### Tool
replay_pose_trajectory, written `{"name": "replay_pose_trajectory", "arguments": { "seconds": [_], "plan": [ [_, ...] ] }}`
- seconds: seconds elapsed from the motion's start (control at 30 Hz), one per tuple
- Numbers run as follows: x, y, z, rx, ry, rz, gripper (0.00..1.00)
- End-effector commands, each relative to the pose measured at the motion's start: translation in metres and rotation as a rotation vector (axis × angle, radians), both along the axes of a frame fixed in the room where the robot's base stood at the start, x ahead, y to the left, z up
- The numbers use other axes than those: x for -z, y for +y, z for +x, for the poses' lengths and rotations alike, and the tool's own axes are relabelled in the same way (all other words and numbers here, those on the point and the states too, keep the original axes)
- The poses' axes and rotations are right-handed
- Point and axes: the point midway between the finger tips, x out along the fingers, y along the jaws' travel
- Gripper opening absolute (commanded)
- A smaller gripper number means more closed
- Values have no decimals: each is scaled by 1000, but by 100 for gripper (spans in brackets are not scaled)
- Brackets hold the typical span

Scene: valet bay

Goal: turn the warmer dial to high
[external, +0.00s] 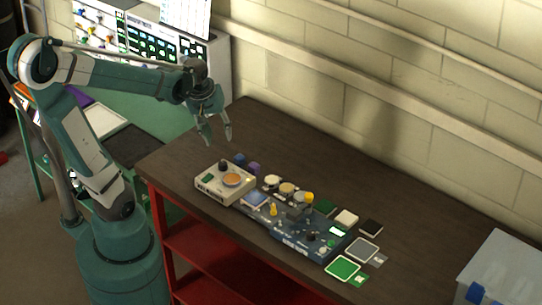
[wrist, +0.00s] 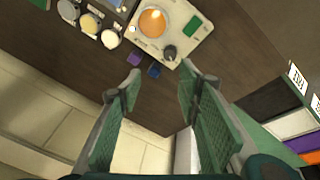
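The warmer (external: 212,190) is a cream box with an orange round plate (external: 232,180), a green label and a black dial (external: 222,164). It sits on the dark bench near its front left edge. In the wrist view the warmer (wrist: 140,45) is at the top, with the dial (wrist: 169,53) at its near edge, just beyond the fingertips. My gripper (external: 217,139) is open and empty above the bench, on the far side of the warmer. In the wrist view the gripper (wrist: 160,74) has its fingers wide apart. The dial's setting marks are too small to read.
A purple block (wrist: 134,60) and a dark blue block (wrist: 154,71) stand beside the warmer near the dial. The bench behind is clear.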

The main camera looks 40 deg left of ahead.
Motion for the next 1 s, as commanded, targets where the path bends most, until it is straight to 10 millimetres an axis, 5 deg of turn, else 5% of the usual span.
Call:
{"name": "replay_pose_trajectory", "arguments": {
  "seconds": [1.0],
  "plan": [
    [61, 19, 33, -533, 273, -95, 34]
  ]
}}
